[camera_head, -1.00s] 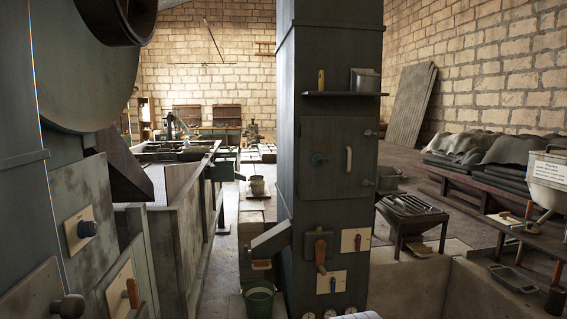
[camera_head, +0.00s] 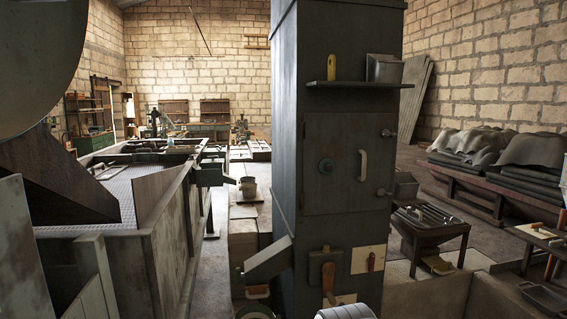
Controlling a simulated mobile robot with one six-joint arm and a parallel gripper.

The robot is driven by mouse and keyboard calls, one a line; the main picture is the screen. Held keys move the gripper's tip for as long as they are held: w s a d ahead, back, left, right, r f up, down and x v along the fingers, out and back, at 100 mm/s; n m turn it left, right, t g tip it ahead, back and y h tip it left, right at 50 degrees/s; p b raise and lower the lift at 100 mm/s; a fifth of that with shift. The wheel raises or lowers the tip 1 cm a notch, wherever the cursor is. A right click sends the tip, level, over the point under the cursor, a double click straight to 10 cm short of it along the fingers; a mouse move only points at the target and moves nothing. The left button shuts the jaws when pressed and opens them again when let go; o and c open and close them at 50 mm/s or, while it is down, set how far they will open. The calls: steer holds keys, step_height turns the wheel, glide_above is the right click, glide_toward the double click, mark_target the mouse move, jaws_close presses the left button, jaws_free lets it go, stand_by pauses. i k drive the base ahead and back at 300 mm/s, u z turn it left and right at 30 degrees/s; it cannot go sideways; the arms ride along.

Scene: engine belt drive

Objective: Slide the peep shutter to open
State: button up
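A tall dark grey metal column (camera_head: 290,120) stands at the middle of the view. Its front has a closed door (camera_head: 345,190) with a pale upright handle (camera_head: 362,165) and hinges or latches at the right edge.
Below the door are a wooden-handled lever (camera_head: 328,280) and a cream panel with a red handle (camera_head: 370,261). A shelf (camera_head: 360,85) juts out above the door. A sloping chute (camera_head: 268,258) sticks out left. A tray stand (camera_head: 430,228) stands at right.

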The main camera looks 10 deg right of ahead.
mark_target(326, 165)
steer(key=z, duration=0.05)
steer(key=i, duration=0.85)
steer(key=z, duration=1.15)
